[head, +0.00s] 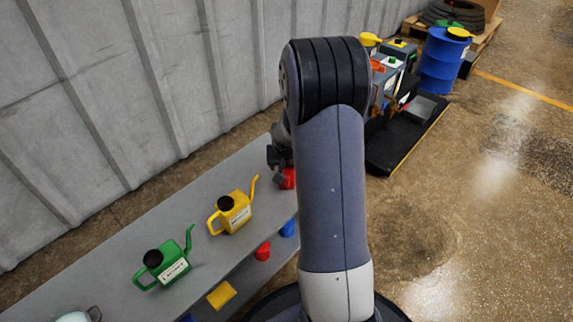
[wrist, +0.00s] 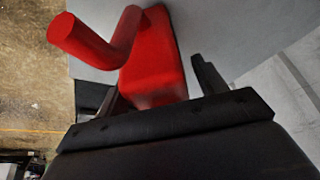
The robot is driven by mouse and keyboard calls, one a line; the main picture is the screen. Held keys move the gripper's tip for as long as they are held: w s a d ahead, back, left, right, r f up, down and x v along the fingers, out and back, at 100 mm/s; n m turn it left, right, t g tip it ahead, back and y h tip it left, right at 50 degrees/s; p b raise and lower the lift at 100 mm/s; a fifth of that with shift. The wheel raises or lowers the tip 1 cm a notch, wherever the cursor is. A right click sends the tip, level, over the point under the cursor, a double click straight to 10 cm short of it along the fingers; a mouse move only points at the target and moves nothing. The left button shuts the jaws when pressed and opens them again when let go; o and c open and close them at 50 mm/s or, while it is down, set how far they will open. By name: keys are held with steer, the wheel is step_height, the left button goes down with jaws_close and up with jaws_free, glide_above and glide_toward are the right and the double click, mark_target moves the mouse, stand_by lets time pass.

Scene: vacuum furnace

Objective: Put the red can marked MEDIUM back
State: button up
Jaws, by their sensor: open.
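A red can (head: 288,178) stands at the far end of the grey bench (head: 130,225) in the head view, mostly hidden behind my arm. In the wrist view the red can (wrist: 158,72) shows close up, with its thick spout toward the upper left. My gripper (head: 277,163) is at the can in the head view. In the wrist view its open fingers (wrist: 157,88) lie on either side of the can's body. I cannot tell whether either finger touches it. No marking on the red can is readable.
A yellow can (head: 236,212) and a green can (head: 165,266) with labels stand along the bench. A red item (head: 262,251), a blue item (head: 288,228) and a yellow item (head: 221,295) are lower down. A blue drum (head: 440,62) stands at the back right. Floor at right is clear.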

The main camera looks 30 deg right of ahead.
steer(key=p+v, duration=0.4)
steer(key=v, duration=0.8)
steer(key=shift+r+p, duration=0.2)
steer(key=shift+p, duration=0.1)
